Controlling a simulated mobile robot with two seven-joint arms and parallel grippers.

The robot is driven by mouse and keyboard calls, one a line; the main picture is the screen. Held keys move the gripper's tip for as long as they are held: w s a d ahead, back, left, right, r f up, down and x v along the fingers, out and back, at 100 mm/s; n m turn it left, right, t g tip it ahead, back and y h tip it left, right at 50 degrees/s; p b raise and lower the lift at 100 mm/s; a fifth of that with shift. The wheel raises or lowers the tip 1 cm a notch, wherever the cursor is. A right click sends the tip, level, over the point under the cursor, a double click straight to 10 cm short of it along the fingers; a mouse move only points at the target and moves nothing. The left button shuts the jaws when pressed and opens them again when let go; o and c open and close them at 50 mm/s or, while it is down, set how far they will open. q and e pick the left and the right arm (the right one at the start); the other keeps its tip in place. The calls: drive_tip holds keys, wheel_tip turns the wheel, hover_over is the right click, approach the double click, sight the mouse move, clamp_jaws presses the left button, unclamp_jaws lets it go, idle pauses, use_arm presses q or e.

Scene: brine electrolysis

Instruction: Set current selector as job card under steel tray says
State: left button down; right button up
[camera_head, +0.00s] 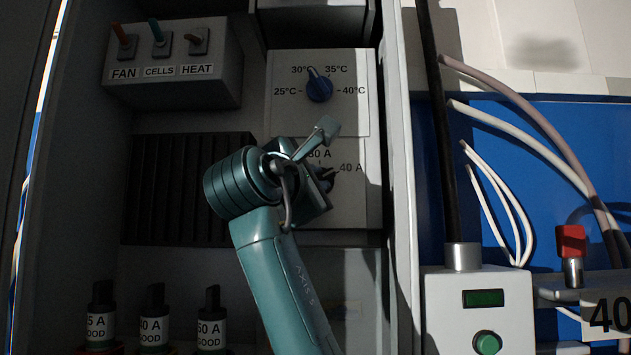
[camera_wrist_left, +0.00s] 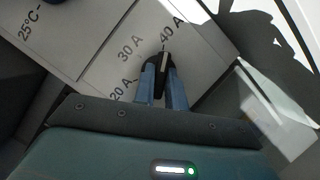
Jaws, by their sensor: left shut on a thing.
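The current selector (camera_head: 328,183) is a dark knob on the light panel, partly hidden by my left gripper (camera_head: 318,180). In the left wrist view, the gripper's blue fingers (camera_wrist_left: 161,86) are shut on the black knob (camera_wrist_left: 162,62). Labels 20 A, 30 A and 40 A surround the knob there. Its pale pointer line appears turned toward 40 A. In the head view, the 40 A label (camera_head: 350,167) shows beside the knob, and the label above it is partly covered. The steel tray and job card are not in view. My right gripper is not in view.
A blue temperature knob (camera_head: 319,90) is above the selector. A switch box (camera_head: 173,70) with FAN, CELLS and HEAT toggles is at upper left. Several labelled black plugs (camera_head: 153,318) stand at lower left. A cabinet post (camera_head: 403,180) bounds the right; hoses hang beyond it.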

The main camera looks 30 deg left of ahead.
use_arm(q)
drive_tip(key=c, duration=1.4)
unclamp_jaws()
drive_tip(key=shift+c, duration=0.2)
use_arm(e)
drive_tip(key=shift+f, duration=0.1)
